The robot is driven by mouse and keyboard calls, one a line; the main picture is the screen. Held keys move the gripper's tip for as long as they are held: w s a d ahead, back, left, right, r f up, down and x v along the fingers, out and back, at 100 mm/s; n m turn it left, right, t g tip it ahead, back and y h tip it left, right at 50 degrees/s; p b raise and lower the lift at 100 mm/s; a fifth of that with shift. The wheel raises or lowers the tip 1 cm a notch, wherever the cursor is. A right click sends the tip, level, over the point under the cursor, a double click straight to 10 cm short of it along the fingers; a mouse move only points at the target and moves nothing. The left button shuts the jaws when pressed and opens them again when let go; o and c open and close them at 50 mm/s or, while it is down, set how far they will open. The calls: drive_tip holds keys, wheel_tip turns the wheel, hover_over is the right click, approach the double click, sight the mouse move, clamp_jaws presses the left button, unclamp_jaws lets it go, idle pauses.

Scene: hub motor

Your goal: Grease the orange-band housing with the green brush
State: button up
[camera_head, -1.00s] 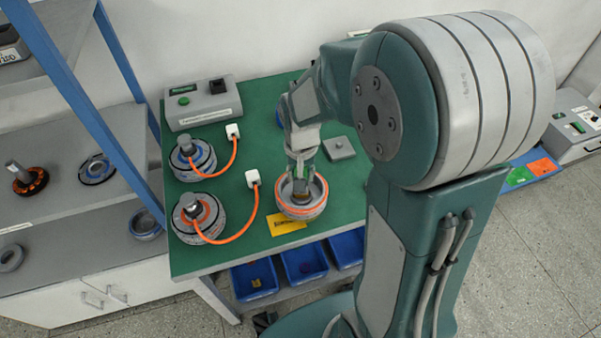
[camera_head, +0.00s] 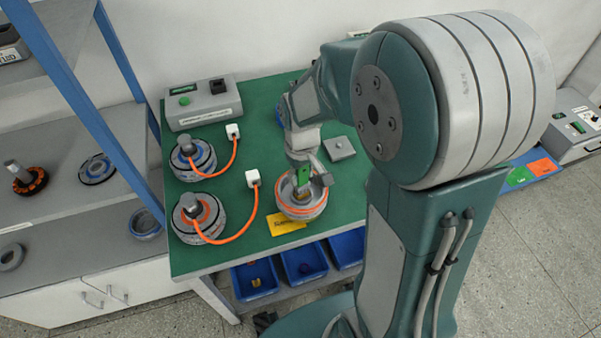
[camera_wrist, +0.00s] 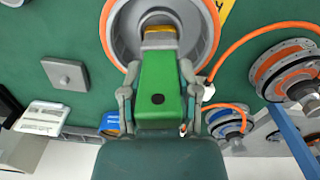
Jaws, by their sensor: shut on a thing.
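The orange-band housing (camera_head: 296,209) is a round grey cup with an orange band, sitting on the green table beside a yellow label. It also shows at the top of the wrist view (camera_wrist: 209,45). My gripper (camera_head: 306,180) is above the housing and shut on the green brush (camera_wrist: 160,85). The brush also shows between my fingers in the head view (camera_head: 303,176). In the wrist view its yellowish bristle end lies over the housing's inside. I cannot tell whether the bristles touch the housing.
Two motor units with orange cables, one blue-ringed (camera_head: 192,158) and one orange-ringed (camera_head: 198,217), stand left of the housing. A grey box (camera_head: 203,103) with a green button is at the back. A flat grey plate (camera_head: 339,148) lies to the right. Blue bins (camera_head: 304,262) hang below the front edge.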

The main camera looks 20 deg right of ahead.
drive_tip(key=m, duration=0.7)
drive_tip(key=n, duration=0.3)
drive_tip(key=shift+n, duration=0.4)
drive_tip(key=n, duration=0.4)
drive_tip(key=m, duration=0.7)
drive_tip(key=shift+m, duration=0.4)
